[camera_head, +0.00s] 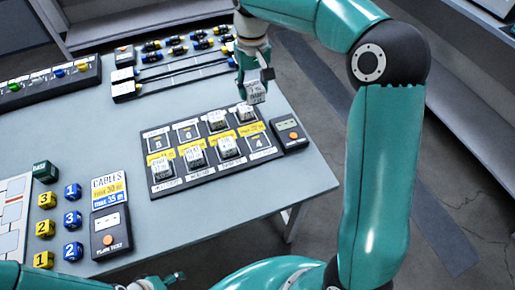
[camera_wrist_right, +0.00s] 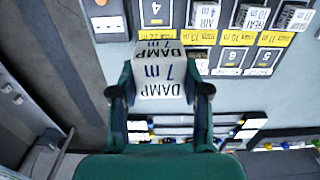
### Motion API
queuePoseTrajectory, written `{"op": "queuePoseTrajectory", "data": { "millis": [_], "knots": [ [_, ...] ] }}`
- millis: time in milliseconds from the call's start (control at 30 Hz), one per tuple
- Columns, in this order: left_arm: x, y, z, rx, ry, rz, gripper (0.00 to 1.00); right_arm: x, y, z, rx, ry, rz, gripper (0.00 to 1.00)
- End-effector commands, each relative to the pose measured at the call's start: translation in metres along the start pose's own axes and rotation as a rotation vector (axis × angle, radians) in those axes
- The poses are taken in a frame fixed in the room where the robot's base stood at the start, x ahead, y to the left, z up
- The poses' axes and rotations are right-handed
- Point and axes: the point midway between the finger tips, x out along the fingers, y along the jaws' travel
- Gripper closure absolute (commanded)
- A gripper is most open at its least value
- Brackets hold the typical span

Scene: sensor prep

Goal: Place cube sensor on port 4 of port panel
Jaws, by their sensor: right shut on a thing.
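My right gripper (camera_head: 255,76) is shut on a white cube sensor (camera_head: 256,93) and holds it above the far right corner of the port panel (camera_head: 200,180). In the right wrist view the cube sensor (camera_wrist_right: 160,75) reads "DAMP 7 m" and sits between the fingertips (camera_wrist_right: 160,90). Port 4 (camera_head: 260,143) is a bare dark square at the panel's near right corner; it also shows in the wrist view (camera_wrist_right: 155,10), partly cut off. Several cubes stand on other ports, while ports 5 and 6 are bare. My left gripper (camera_head: 155,283) shows only partly at the bottom edge.
A grey device with an orange button (camera_head: 289,134) stands right beside the panel, close to port 4. Numbered yellow and blue cubes (camera_head: 72,220), a cable sign (camera_head: 108,188) and another device (camera_head: 110,232) stand at the left. Cable racks (camera_head: 180,70) lie behind.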

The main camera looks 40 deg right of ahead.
Motion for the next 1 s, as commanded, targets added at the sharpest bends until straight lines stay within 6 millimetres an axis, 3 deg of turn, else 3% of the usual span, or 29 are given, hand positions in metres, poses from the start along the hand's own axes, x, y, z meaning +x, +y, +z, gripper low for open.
{"op": "queuePoseTrajectory", "data": {
  "millis": [167,600,733,1000],
  "knots": [
    [0.009,-0.003,0.000,0.000,0.001,0.000,0.28,0.005,0.010,0.004,0.016,-0.008,-0.009,0.88],
    [0.007,-0.003,-0.001,0.000,0.001,0.000,0.28,0.114,0.009,0.005,0.016,-0.011,-0.008,0.88],
    [0.006,-0.002,0.000,0.000,0.001,0.000,0.28,0.135,0.008,0.005,0.016,-0.008,-0.009,0.88],
    [0.005,-0.002,0.000,0.000,0.001,0.000,0.28,0.157,0.008,0.005,0.016,-0.007,-0.008,0.88]
  ]
}}
